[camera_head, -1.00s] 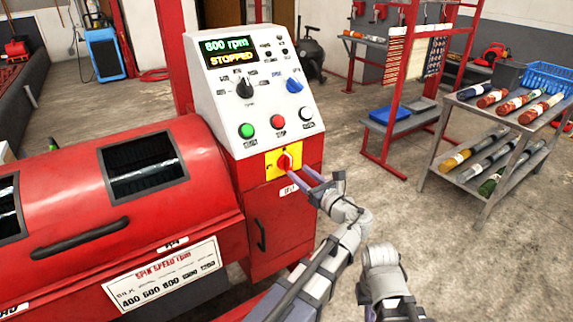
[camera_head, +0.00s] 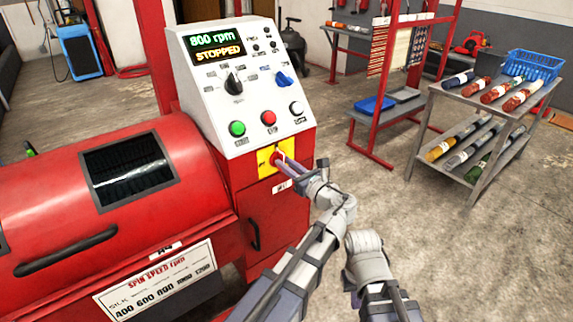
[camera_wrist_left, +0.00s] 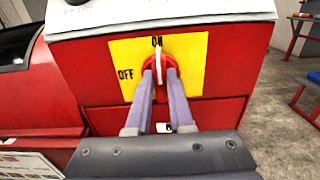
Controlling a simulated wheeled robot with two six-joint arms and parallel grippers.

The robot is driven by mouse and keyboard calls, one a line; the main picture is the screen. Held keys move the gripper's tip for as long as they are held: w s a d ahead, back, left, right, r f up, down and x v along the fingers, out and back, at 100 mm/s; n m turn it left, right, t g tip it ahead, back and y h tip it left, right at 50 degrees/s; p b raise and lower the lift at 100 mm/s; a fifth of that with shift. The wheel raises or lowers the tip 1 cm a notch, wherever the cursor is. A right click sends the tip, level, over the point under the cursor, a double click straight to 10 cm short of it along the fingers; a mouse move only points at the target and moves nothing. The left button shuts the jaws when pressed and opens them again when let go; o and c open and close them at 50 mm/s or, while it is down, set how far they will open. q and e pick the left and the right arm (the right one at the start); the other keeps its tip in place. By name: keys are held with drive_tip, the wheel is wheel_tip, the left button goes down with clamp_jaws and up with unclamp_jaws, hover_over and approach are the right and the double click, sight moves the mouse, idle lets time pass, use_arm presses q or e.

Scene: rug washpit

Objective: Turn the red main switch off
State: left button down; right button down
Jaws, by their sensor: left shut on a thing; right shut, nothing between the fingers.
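The red main switch (camera_wrist_left: 161,62) sits on a yellow plate (camera_wrist_left: 190,52) on the front of the red machine. In the left wrist view its white-marked handle stands upright, pointing at ON; OFF is printed to the left. My left gripper (camera_wrist_left: 160,75) is shut on the switch handle, one finger on each side. In the head view my left gripper (camera_head: 284,163) reaches the yellow plate (camera_head: 265,162) from the lower right and partly covers the switch. My right arm shows at the bottom of the head view, but its fingertips are not visible.
Above the switch, the white panel shows 800 rpm and STOPPED on its display (camera_head: 214,45), with green (camera_head: 237,129), red (camera_head: 269,118) and white (camera_head: 296,108) buttons. A grey shelf cart (camera_head: 480,110) with rolled rugs stands at the right. Floor between is clear.

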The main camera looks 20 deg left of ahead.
use_arm(q)
drive_tip(key=shift+n, duration=0.4)
drive_tip(key=shift+s+a+f+n+b, duration=0.1)
drive_tip(key=shift+n, duration=2.75)
drive_tip(key=shift+s+a+f+n+b, duration=0.1)
drive_tip(key=shift+f+n, duration=0.05)
drive_tip(key=shift+n, duration=2.65)
drive_tip(key=shift+s+f+n+b, duration=0.1)
drive_tip(key=shift+n, duration=2.75)
drive_tip(key=c, duration=0.8)
unclamp_jaws()
